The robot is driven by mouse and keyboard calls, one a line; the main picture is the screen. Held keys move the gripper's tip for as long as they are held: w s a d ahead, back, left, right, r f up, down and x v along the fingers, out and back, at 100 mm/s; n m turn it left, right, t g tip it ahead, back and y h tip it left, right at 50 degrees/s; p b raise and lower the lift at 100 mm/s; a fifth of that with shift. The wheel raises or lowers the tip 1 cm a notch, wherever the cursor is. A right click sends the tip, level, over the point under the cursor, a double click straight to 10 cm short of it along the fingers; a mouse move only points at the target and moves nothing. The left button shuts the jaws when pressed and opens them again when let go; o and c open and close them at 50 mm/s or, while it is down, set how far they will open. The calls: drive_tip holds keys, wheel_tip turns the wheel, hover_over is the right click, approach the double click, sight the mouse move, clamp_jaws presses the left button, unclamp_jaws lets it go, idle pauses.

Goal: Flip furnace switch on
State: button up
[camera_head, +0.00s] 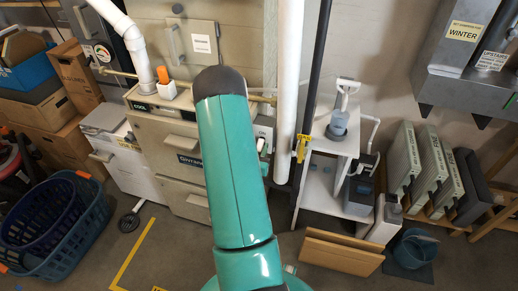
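A beige furnace cabinet (160,135) stands behind my arm, with dark label plates and handles on its front. A small white box with an orange top (167,88) sits at its top edge, beside a white pipe. A small pale box with a white lever-like part (262,146) shows just right of my arm, partly hidden by it; I cannot tell for sure which of these is the furnace switch, or its position. My teal arm rises through the middle and covers the cabinet's right part. My gripper does not show.
A white vertical pipe (289,80) and a black pole with a yellow clamp (302,148) stand right of my arm. Blue baskets (60,235) and boxes (75,75) crowd the left. A white shelf unit (325,180), a leaning wooden board (340,252) and filters (425,160) fill the right.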

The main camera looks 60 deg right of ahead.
sight(260, 142)
drive_tip(key=shift+c, duration=0.2)
clamp_jaws()
drive_tip(key=shift+r, duration=0.15)
drive_tip(key=shift+a+r+y, duration=0.1)
drive_tip(key=shift+r+y, duration=0.15)
drive_tip(key=shift+y, duration=0.4)
drive_tip(key=shift+a+r+y, duration=0.1)
drive_tip(key=shift+r+y, duration=0.15)
drive_tip(key=shift+y, duration=0.4)
drive_tip(key=y, duration=0.1)
drive_tip(key=r+g+y, duration=0.1)
drive_tip(key=y, duration=0.1)
drive_tip(key=shift+r, duration=0.15)
drive_tip(key=y, duration=0.1)
drive_tip(key=r+y, duration=0.1)
drive_tip(key=y, duration=0.1)
drive_tip(key=shift+d+y, duration=0.2)
drive_tip(key=shift+y, duration=0.1)
drive_tip(key=shift+d+r+g+y, duration=0.1)
drive_tip(key=shift+r+g+y, duration=0.1)
drive_tip(key=shift+y, duration=0.45)
drive_tip(key=shift+d+r+g+y, duration=0.1)
drive_tip(key=shift+r+g+y, duration=0.1)
drive_tip(key=shift+y, duration=0.45)
